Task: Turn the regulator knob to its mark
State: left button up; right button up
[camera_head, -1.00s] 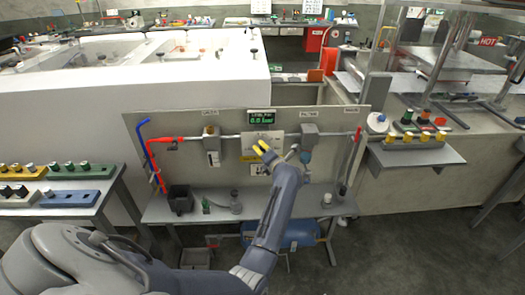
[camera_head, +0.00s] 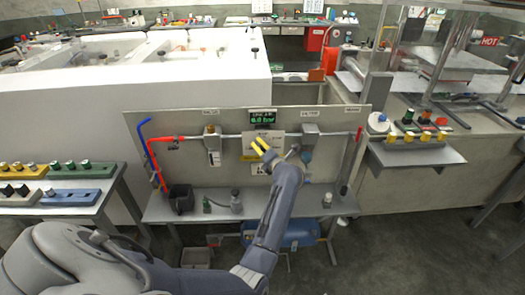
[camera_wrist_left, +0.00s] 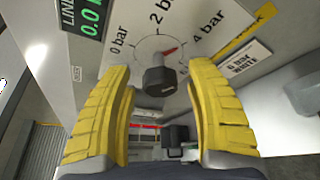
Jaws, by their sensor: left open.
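The regulator knob (camera_wrist_left: 160,80) is dark and faceted, in front of a white dial plate (camera_wrist_left: 135,25) in the left wrist view. The plate reads 0, 2 and 4 bar. A yellow strip (camera_wrist_left: 252,27) lies beyond the 4 bar label. My left gripper (camera_wrist_left: 160,85) is open, its yellow fingers on either side of the knob and apart from it. In the head view my left gripper (camera_head: 259,145) covers the knob. My right gripper is not in view.
A green display (camera_head: 262,116) sits above the dial; the wrist view shows it reading 0.0 (camera_wrist_left: 90,20). A grey pipe with a red section (camera_head: 165,139) crosses the panel. A dark bin (camera_head: 181,197) and small parts stand on the shelf below.

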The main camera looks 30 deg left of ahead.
aim_at(261, 148)
pick_arm(q)
notch_tip(261, 148, up, 8)
jog(key=shift+s+a+r, duration=0.1)
jog(key=shift+r, duration=0.05)
jog(key=shift+a+r, duration=0.15)
jog(key=shift+r, duration=0.7)
jog(key=shift+d, duration=0.2)
jog(key=shift+f, duration=0.1)
jog(key=s+d+f+n+t+h, duration=0.1)
jog(key=s+d+f+n+t, duration=0.2)
jog(key=s+d+f, duration=0.3)
jog(key=s+d+f+n+t+h, duration=0.1)
jog(key=s+d+f+n+t, duration=0.15)
jog(key=s+d, duration=0.4)
jog(key=x, duration=0.5)
jog(key=a+x, duration=0.1)
jog(key=x, duration=0.5)
jog(key=s+x, duration=0.1)
jog(key=x, duration=0.5)
jog(key=shift+a+f, duration=0.2)
jog(key=shift+a, duration=0.2)
jog(key=shift+c, duration=0.2)
